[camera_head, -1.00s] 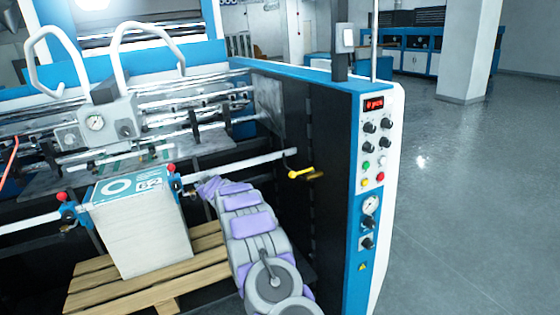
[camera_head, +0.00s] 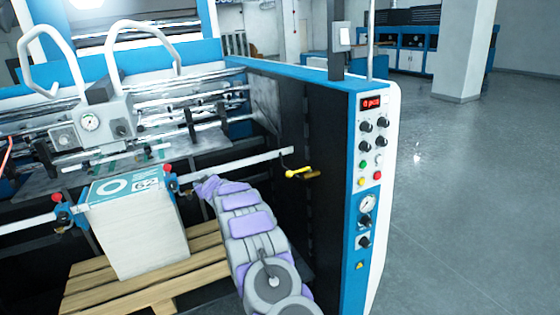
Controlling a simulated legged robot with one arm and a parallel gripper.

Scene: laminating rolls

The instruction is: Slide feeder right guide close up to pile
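The pile (camera_head: 145,240) is a tall white stack with a teal printed top, standing on a wooden pallet. The right guide (camera_head: 171,180), blue with a red knob, sits on the white rail at the pile's right edge, close against it; I cannot tell whether they touch. The left guide (camera_head: 64,212), also blue with a red knob, is at the pile's left edge. My gripper (camera_head: 203,188) is at the end of my grey and purple arm, just right of the right guide. Its fingers are too small and blurred to tell open from shut.
The white rail (camera_head: 245,163) runs across the feeder, with a yellow handle (camera_head: 300,173) near its right end. The pallet (camera_head: 205,262) lies under the pile. The blue control panel (camera_head: 369,190) stands to the right. Open floor lies beyond it.

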